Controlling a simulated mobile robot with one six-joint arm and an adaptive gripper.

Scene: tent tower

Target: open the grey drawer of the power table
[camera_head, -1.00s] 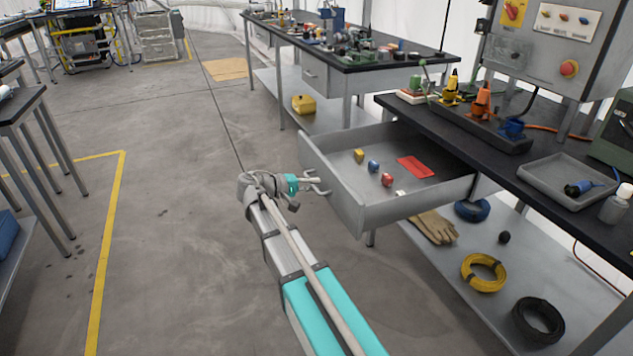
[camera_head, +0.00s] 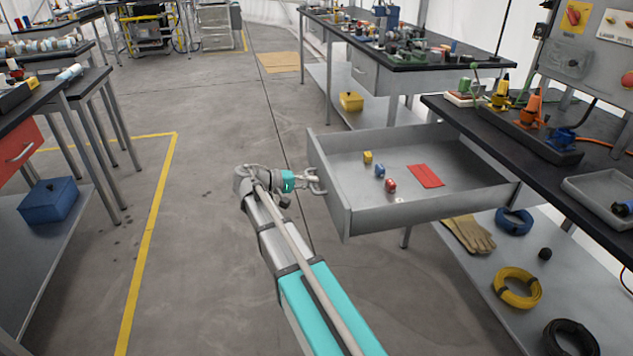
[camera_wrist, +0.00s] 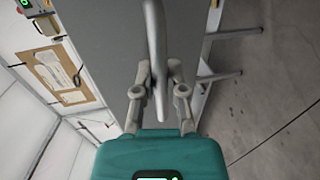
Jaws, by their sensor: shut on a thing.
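The grey drawer (camera_head: 437,213) of the power table is pulled out from under the black table top (camera_head: 500,130). Inside it lie a yellow block, a blue piece, a red piece, a small white piece and a flat red sheet (camera_head: 426,176). My gripper (camera_head: 318,181) is at the drawer's front panel on its left side. In the wrist view my gripper (camera_wrist: 159,88) is shut on the drawer handle (camera_wrist: 157,60), a grey bar standing off the grey front panel (camera_wrist: 108,32). The tips' exact contact is partly hidden by the handle.
A shelf under the power table holds gloves (camera_head: 468,234), a blue coil, a yellow coil (camera_head: 517,287) and a black coil. Another bench (camera_head: 390,58) stands behind. At left are tables with a blue box (camera_head: 48,200). The floor between is clear, with yellow lines.

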